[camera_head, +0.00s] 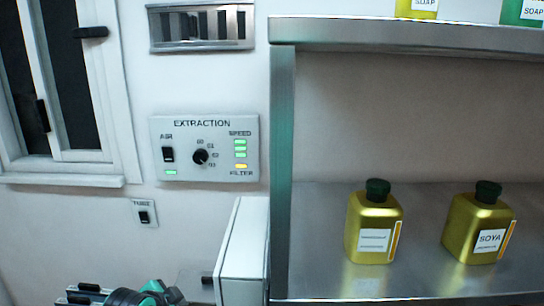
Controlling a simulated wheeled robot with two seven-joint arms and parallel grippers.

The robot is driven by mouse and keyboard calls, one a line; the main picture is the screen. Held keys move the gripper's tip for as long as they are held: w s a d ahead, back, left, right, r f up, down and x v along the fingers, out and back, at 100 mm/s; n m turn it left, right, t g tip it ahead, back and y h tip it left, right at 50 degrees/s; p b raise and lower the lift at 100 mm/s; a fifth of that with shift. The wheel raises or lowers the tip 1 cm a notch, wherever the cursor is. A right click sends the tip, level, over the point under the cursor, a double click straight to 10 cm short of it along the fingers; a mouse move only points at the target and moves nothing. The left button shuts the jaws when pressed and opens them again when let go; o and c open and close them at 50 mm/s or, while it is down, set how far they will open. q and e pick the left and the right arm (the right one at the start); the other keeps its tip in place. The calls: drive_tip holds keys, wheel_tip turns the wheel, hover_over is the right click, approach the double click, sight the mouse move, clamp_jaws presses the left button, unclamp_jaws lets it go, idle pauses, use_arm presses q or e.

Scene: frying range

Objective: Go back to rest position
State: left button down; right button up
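Part of my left arm with its gripper (84,294) shows at the bottom edge, left of the middle, in black and teal. Most of it is cut off by the frame, and I cannot tell whether its fingers are open or shut. It appears apart from the wall panels above it. My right gripper is not in view. The extraction panel (184,172) is on the wall, with an AIR switch (168,155), a black knob (200,157), a green light under the switch, several green SPEED lights and a yellow FILTER light.
A small switch (144,213) is below the panel, and a vent (202,27) above. A window (128,120) is at left. A white box (243,250) stands beside the metal shelf (400,36). Two gold bottles (373,222) (478,222) stand on the lower shelf; soap bottles (416,8) stand above.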

use_arm(q)
drive_tip(key=s+f+n+g+y, duration=0.1)
drive_tip(key=s+f+n+g, duration=0.3)
drive_tip(key=s, duration=0.7)
drive_tip(key=s+f+n, duration=0.1)
drive_tip(key=s+f, duration=0.5)
drive_tip(key=s, duration=0.4)
drive_tip(key=s+f+n+g+y, duration=0.1)
drive_tip(key=s+f+n, duration=0.3)
drive_tip(key=s, duration=0.7)
wheel_tip(320, 180, down, 35)
drive_tip(key=m+g+b, duration=0.1)
drive_tip(key=g+b, duration=0.1)
drive_tip(key=s+a+f+b, duration=0.1)
drive_tip(key=s+a+f, duration=0.1)
drive_tip(key=s+f, duration=0.7)
drive_tip(key=s+a+f+b, duration=0.1)
drive_tip(key=s+a+f, duration=0.1)
drive_tip(key=s+f, duration=0.8)
wheel_tip(320, 180, down, 2)
drive_tip(key=shift+f+m+g, duration=0.1)
drive_tip(key=shift+m+g, duration=0.2)
drive_tip(key=shift+g, duration=0.1)
